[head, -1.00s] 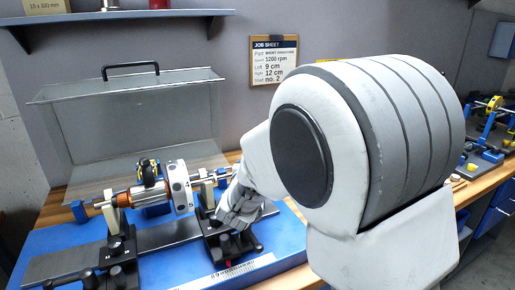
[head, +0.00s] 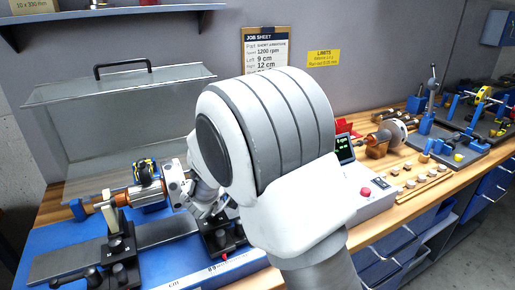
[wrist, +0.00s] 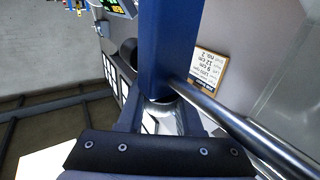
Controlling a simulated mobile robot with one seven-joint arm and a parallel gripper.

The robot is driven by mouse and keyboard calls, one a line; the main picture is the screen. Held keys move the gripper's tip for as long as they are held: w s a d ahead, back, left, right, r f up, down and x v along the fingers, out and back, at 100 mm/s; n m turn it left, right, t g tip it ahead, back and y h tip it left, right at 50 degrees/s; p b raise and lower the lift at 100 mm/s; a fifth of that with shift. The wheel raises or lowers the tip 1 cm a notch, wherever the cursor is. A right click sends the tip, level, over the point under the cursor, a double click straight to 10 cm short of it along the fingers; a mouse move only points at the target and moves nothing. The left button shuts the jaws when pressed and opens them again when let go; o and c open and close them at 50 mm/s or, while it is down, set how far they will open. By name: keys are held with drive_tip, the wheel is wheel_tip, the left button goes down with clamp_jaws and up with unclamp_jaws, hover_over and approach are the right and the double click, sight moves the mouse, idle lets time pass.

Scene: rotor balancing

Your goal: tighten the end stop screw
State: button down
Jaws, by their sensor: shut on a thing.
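In the wrist view a blue upright post, which looks like the end stop (wrist: 168,45), fills the upper middle. A round silver piece, which looks like its screw (wrist: 162,112), sits at its lower end between the fingers of my gripper (wrist: 160,122). My gripper is shut on it. The steel shaft (wrist: 235,122) runs diagonally just right of the post. In the head view my arm hides the gripper, this end stop and the rotor's right end. The rotor (head: 175,183) lies on the balancing stand, and another blue end piece (head: 78,209) shows at its left end.
A clear guard (head: 120,130) with a black handle stands behind the rotor. The job sheet (head: 265,47) hangs on the wall. A control box with a red button (head: 365,191) stands to the right, close to my arm. Small parts and fixtures lie farther right.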

drive_tip(key=c, duration=0.6)
unclamp_jaws()
drive_tip(key=shift+r, duration=0.15)
drive_tip(key=s+d+r, duration=0.1)
drive_tip(key=d+r, duration=0.2)
drive_tip(key=s+d+r+p, duration=0.1)
drive_tip(key=s+d+r, duration=0.1)
drive_tip(key=d+r, duration=0.2)
drive_tip(key=s+d+r+p, duration=0.1)
drive_tip(key=d+r, duration=0.2)
drive_tip(key=d, duration=0.1)
drive_tip(key=shift+s+r, duration=0.2)
drive_tip(key=shift+r, duration=0.2)
